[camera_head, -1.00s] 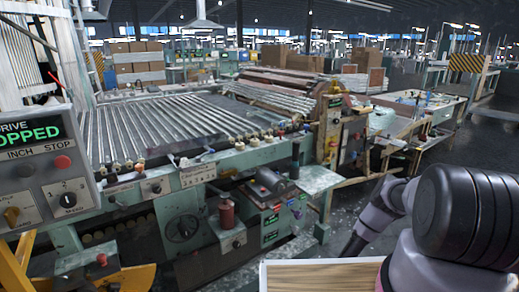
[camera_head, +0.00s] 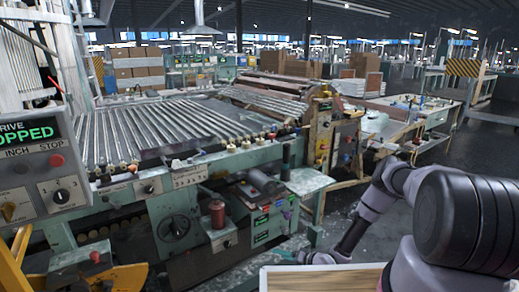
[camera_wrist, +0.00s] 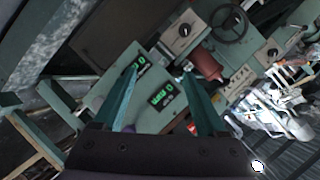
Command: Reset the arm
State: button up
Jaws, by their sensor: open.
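My gripper (camera_head: 284,257) shows in the head view at the bottom centre, low in front of the machine and just past a white-edged wooden board. Only part of its teal fingers is visible there. In the wrist view my gripper (camera_wrist: 161,76) has its two teal fingers spread apart with nothing between them. The machine's green panels and lit displays (camera_wrist: 161,96) lie beyond the fingers, with a clear gap in the head view. My arm comes in from the right, bent at the elbow.
The wooden board (camera_head: 320,279) lies at the bottom. Open floor (camera_head: 440,185) shows to the right.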

jog(key=w+d+r+n+g+h, duration=0.1)
jog(key=w+d+r+h, duration=0.1)
jog(key=w+d+r, duration=0.45)
jog(key=w+d+r+n+h, duration=0.1)
jog(key=w+d+r+h, duration=0.25)
jog(key=w+r, duration=0.6)
jog(key=s+d+r+m+h, duration=0.15)
jog(key=d+r, duration=0.25)
jog(key=r, duration=1)
jog(key=s+d+r+h, duration=0.1)
jog(key=d+r+h, duration=0.15)
jog(key=r, duration=1.15)
jog(key=s+d+r+m+h, duration=0.1)
jog(key=s+r, duration=0.6)
jog(key=r, duration=0.3)
jog(key=s+d+r+m+h, duration=0.1)
jog(key=s+d+r, duration=0.1)
jog(key=s+r, duration=0.7)
jog(key=s+a+r+y, duration=0.1)
jog(key=s+r, duration=0.2)
jog(key=s, duration=0.4)
jog(key=s+a+r+m, duration=0.1)
jog(key=s+a+r, duration=0.1)
jog(key=s, duration=0.6)
jog(key=s+a+r+m+y, duration=0.1)
jog(key=s+r, duration=0.3)
jog(key=s, duration=0.4)
jog(key=shift+s+a+r+g+y, duration=0.15)
jog(key=shift+s+a+g+y, duration=0.1)
jog(key=shift+a+g+y, duration=0.1)
